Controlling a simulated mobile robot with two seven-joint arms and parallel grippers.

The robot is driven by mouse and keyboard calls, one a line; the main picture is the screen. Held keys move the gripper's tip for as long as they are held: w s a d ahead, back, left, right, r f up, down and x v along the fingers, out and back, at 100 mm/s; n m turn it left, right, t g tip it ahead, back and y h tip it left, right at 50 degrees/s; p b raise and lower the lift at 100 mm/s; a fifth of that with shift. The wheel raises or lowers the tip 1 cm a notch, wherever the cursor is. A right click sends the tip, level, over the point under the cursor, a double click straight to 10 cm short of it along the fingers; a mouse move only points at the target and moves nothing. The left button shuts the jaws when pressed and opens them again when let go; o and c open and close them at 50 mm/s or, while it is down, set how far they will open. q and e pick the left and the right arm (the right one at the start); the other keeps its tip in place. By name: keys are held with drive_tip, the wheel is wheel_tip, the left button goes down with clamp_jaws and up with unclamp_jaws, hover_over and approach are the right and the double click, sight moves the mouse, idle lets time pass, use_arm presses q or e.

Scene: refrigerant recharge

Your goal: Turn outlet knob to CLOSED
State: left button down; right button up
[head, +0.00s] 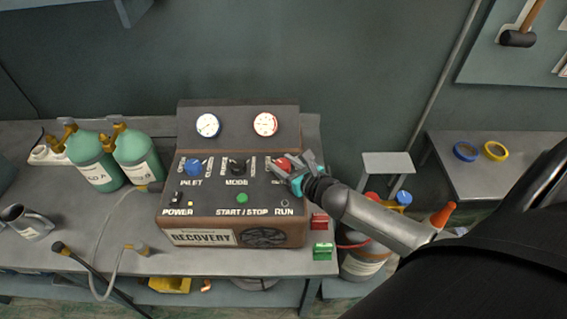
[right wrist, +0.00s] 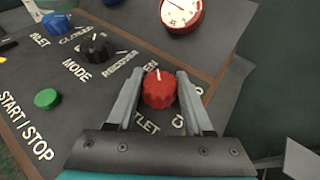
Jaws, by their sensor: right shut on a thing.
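The red outlet knob (right wrist: 159,89) sits on the sloped panel of the recovery machine (head: 235,212), at the panel's right side. In the right wrist view its white pointer mark points up, toward the gauge side, near the partly covered OPEN lettering. The CLOSED lettering is mostly hidden by my fingers. My right gripper (right wrist: 158,92) is shut on the red knob, one finger on each side. In the head view my right gripper (head: 291,172) covers part of the knob (head: 283,163). My left gripper is not in view.
The black mode knob (head: 237,166), blue inlet knob (head: 193,167) and green start button (head: 242,198) share the panel. Two gauges stand above. Green cylinders (head: 137,155) and a hose (head: 95,262) are at left. A grey tank (head: 362,262) stands right of the bench.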

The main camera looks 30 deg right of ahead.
clamp_jaws()
drive_tip(key=shift+a, duration=0.1)
drive_tip(key=m+g+h, duration=0.1)
drive_tip(key=m+h, duration=0.4)
drive_tip(key=h, duration=0.1)
drive_tip(key=shift+w+a+m, duration=0.1)
drive_tip(key=shift+m, duration=0.3)
drive_tip(key=m+g+h, duration=0.3)
drive_tip(key=m+h, duration=0.1)
drive_tip(key=shift+g+h, duration=0.3)
drive_tip(key=m+g+h+b, duration=0.1)
drive_tip(key=m+g+h, duration=0.1)
drive_tip(key=m+g, duration=0.1)
drive_tip(key=shift+w+m+g, duration=0.1)
drive_tip(key=shift+m+g, duration=0.2)
drive_tip(key=shift+m, duration=0.2)
drive_tip(key=shift+m+g+h+b, duration=0.6)
drive_tip(key=shift+m+g+b, duration=1.4)
drive_tip(key=shift+g, duration=0.5)
